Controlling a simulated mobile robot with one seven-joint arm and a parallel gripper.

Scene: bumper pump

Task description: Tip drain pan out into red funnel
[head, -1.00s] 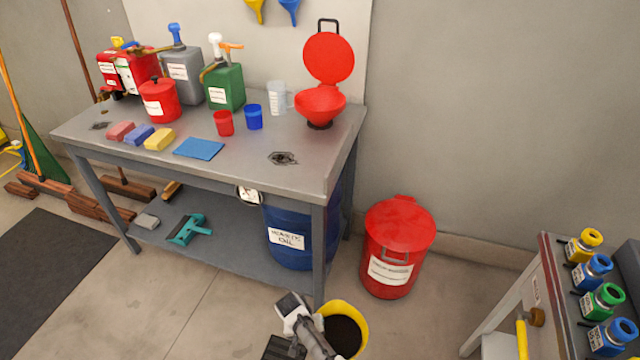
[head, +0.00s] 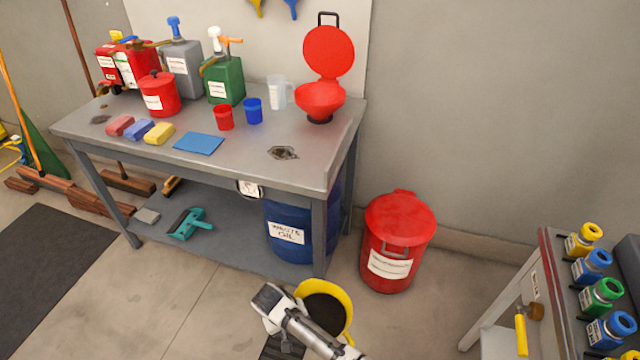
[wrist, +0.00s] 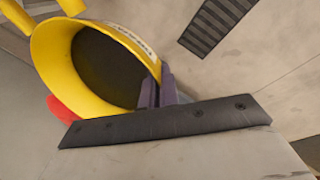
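The yellow drain pan (head: 341,292) is held above the floor in front of the workbench, with dark liquid inside. It also shows in the wrist view, its yellow wall (wrist: 52,75) filling the upper left. My gripper (wrist: 157,88) is shut on the pan's rim, one finger on each side of it. In the head view my arm hides the fingers and part of the pan. The red funnel (head: 320,96) stands on the bench's right end, its round red lid (head: 328,55) raised open. The pan is below and apart from it.
The grey workbench (head: 255,165) holds a blue cloth (head: 199,143), a red cup (head: 223,118), a blue cup (head: 253,111) and a clear jug (head: 277,92). A red bin (head: 398,235) stands right of it. A blue drum (head: 282,220) is underneath.

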